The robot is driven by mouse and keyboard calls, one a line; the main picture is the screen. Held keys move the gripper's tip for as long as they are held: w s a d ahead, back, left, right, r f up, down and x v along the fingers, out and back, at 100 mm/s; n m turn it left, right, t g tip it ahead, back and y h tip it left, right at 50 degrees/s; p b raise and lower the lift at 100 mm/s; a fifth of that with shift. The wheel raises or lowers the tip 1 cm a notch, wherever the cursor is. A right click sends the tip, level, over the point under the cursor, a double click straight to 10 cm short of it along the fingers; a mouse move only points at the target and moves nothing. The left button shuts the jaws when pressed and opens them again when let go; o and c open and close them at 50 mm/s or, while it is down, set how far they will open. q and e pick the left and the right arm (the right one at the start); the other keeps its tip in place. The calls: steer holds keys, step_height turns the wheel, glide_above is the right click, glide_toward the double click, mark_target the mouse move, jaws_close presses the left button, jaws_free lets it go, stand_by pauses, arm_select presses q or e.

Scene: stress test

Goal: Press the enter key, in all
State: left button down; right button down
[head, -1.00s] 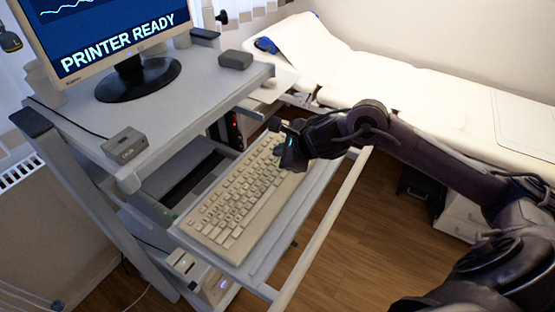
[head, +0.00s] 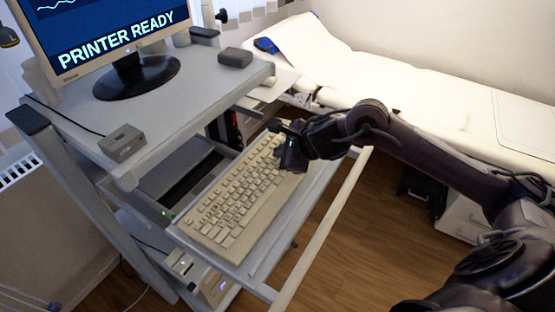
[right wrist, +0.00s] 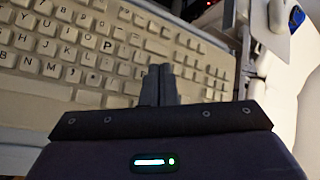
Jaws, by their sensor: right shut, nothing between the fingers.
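The beige keyboard (head: 238,200) lies on the pull-out shelf of the grey cart. My right gripper (head: 285,167) is over the far right part of the keyboard, fingers pointing down at the keys. In the right wrist view the keyboard (right wrist: 62,68) fills the left and middle, with the letters O, P, K and L readable. There the right gripper (right wrist: 160,72) is shut and empty, its tips right of the letter keys. I cannot make out the enter key's label, and the fingers hide some keys. Whether the tips touch a key is unclear. My left gripper is out of view.
A monitor (head: 110,35) reading "PRINTER READY" stands on the cart's upper shelf (head: 175,100), whose edge is left of the keyboard. Small grey boxes (head: 122,142) sit on that shelf. A white couch (head: 400,80) stands behind my right arm. A pale rail (head: 325,230) runs along the keyboard's right.

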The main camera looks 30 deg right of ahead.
steer(key=shift+f+b, duration=0.4)
steer(key=shift+b, duration=0.1)
stand_by(0.5)
steer(key=shift+r, duration=0.1)
steer(key=shift+r+p, duration=0.45)
steer(key=shift+r, duration=0.3)
steer(key=shift+r+p, duration=1.75)
steer(key=shift+r, duration=0.75)
